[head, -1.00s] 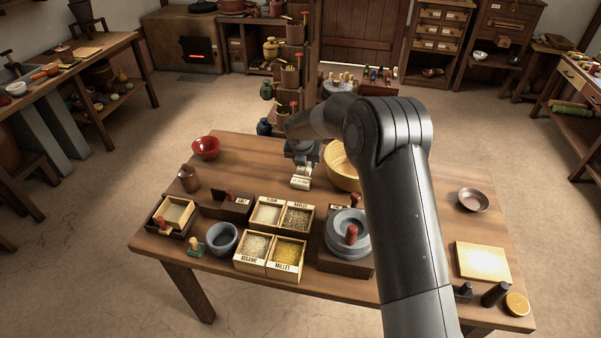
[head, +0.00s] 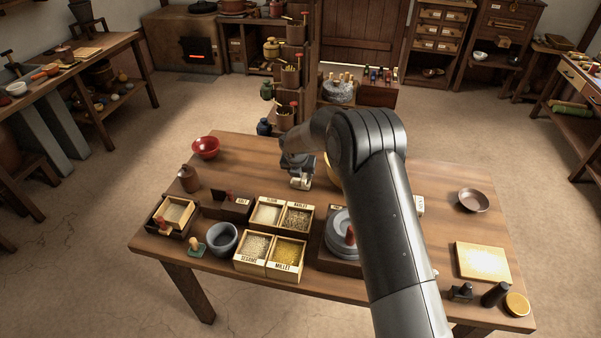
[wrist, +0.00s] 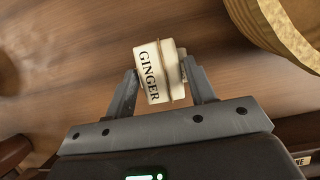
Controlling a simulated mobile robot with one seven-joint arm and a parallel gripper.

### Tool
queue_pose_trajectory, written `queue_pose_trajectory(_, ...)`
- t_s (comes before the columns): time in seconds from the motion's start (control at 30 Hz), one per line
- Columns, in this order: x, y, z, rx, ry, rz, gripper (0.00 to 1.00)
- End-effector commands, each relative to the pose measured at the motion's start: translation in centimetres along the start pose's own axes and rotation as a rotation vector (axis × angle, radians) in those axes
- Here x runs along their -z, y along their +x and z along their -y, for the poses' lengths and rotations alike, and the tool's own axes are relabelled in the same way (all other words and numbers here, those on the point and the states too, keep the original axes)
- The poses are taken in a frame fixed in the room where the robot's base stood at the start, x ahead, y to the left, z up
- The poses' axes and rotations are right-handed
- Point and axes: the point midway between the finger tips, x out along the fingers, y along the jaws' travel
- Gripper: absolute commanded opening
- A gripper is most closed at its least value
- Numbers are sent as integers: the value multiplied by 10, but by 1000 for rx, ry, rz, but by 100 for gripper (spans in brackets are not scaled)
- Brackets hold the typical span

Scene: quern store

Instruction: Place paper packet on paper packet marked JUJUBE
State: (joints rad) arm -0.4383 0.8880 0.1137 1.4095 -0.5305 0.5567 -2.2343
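A small pale packet marked GINGER (wrist: 151,76), tied with a string, lies between the two fingertips of my gripper (wrist: 161,66) in the wrist view. The fingers flank it closely; I cannot tell whether they press on it. In the head view the packet (head: 300,183) is low at the table, under my gripper (head: 301,176). A white labelled object (head: 420,205) shows just right of my arm; it may be a packet, but its label is too small to read. I cannot make out the JUJUBE marking anywhere.
The wooden table (head: 250,145) holds labelled grain boxes (head: 257,270), a grey quern (head: 338,235) partly behind my arm, a red bowl (head: 206,148) and a yellow board (head: 483,262).

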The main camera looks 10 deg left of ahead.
Motion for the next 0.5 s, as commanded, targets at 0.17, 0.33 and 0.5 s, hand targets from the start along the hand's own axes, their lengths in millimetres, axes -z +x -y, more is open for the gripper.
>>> queue_pose_trajectory(0.17,0,0,0,0,0,0,64)
queue_pose_trajectory(0.33,0,0,0,0,0,0,64)
queue_pose_trajectory(0.5,-2,-6,0,-1,0,0,64)
